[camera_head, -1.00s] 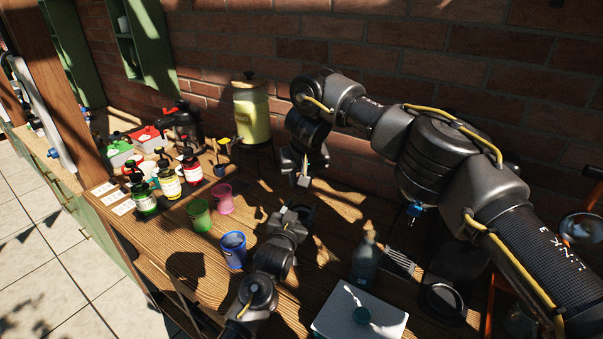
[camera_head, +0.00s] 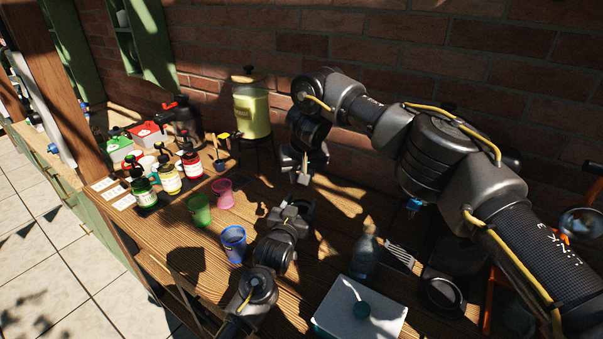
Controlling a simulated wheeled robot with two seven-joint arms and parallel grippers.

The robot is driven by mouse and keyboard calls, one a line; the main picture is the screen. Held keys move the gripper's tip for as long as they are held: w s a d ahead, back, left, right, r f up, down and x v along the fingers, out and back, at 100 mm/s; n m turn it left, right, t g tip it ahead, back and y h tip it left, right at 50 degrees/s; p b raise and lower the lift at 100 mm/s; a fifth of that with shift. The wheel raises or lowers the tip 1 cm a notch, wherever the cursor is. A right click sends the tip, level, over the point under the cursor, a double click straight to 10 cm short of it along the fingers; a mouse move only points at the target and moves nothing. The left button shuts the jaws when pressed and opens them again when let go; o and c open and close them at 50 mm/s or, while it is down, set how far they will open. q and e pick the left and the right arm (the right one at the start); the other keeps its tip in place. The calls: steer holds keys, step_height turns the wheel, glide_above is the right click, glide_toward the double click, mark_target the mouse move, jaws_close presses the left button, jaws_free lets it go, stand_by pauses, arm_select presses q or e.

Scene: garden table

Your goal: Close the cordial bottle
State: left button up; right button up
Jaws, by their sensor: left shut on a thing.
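A clear bluish glass bottle (camera_head: 365,259), probably the cordial bottle, stands upright on the table right of centre. Its top is in shade, so I cannot tell whether it is closed. My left gripper (camera_head: 297,210) is low over the middle of the table, left of that bottle and apart from it. It is shut on a small dark thing, mostly hidden by the jaws. My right gripper (camera_head: 303,178) points down just behind the left one. A small pale piece shows at its tip; I cannot tell if it is a held thing or a fingertip.
Blue (camera_head: 234,244), green (camera_head: 200,211) and pink (camera_head: 223,194) cups stand left of my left arm. Several pump bottles (camera_head: 168,177) and a yellow dispenser (camera_head: 252,112) stand farther back.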

steer(key=shift+f, duration=0.2)
arm_select(q)
jaws_close()
arm_select(e)
steer(key=m, duration=0.1)
steer(key=m+h, duration=0.1)
steer(key=m, duration=0.1)
steer(key=shift+a, duration=0.25)
steer(key=shift+d, duration=0.1)
steer(key=o, duration=1)
steer(key=shift+r, duration=2.3)
